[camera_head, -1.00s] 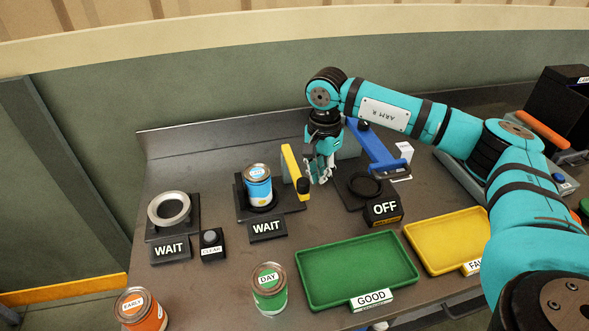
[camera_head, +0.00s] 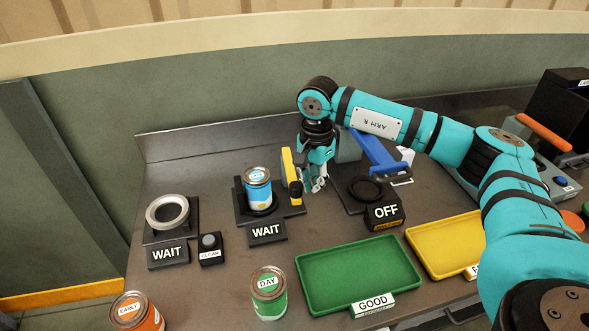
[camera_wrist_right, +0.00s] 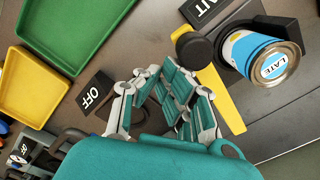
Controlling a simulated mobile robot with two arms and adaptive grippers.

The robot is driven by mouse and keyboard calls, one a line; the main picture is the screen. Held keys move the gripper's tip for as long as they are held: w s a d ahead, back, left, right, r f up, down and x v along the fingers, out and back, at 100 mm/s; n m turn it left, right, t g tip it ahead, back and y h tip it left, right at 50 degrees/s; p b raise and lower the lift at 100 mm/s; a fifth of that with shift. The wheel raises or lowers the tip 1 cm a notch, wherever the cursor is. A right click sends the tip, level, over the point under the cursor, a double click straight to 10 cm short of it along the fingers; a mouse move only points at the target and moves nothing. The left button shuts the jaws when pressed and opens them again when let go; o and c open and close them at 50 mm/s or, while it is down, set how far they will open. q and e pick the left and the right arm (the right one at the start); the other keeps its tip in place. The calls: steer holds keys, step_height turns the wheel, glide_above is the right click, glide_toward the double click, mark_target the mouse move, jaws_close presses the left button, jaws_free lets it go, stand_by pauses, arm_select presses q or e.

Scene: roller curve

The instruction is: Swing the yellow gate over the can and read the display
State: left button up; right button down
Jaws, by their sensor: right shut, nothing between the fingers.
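The yellow gate (camera_head: 289,168) stands at the right edge of a black stand, with a dark knob at its near end. The blue can (camera_head: 257,189) stands upright on that stand, left of the gate. In the right wrist view the can (camera_wrist_right: 262,52) shows a LATE label, and the gate (camera_wrist_right: 222,98) lies between it and my gripper. The display (camera_head: 267,232) in front of the can reads WAIT. My right gripper (camera_head: 318,187) is shut and empty, just right of the gate; whether it touches is unclear. My left gripper is not in view.
A blue gate (camera_head: 378,155) and a display (camera_head: 386,213) reading OFF are to the right. A ring stand (camera_head: 168,211) is at left. A green tray (camera_head: 357,270), a yellow tray (camera_head: 440,243), a green can (camera_head: 269,294) and an orange can (camera_head: 137,312) are in front.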

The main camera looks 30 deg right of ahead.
mark_target(299, 185)
steer(key=shift+w+a, duration=0.2)
steer(key=shift+a, duration=0.7)
steer(key=shift+w+a, duration=0.15)
steer(key=shift+a, duration=0.7)
steer(key=shift+w+a+b, duration=0.25)
steer(key=shift+w+a, duration=0.1)
steer(key=shift+a, duration=0.45)
steer(key=shift+w+a+b, duration=0.2)
steer(key=shift+w+a, duration=0.15)
steer(key=shift+a, duration=0.45)
steer(key=w+a, duration=0.2)
steer(key=shift+a+b, duration=0.4)
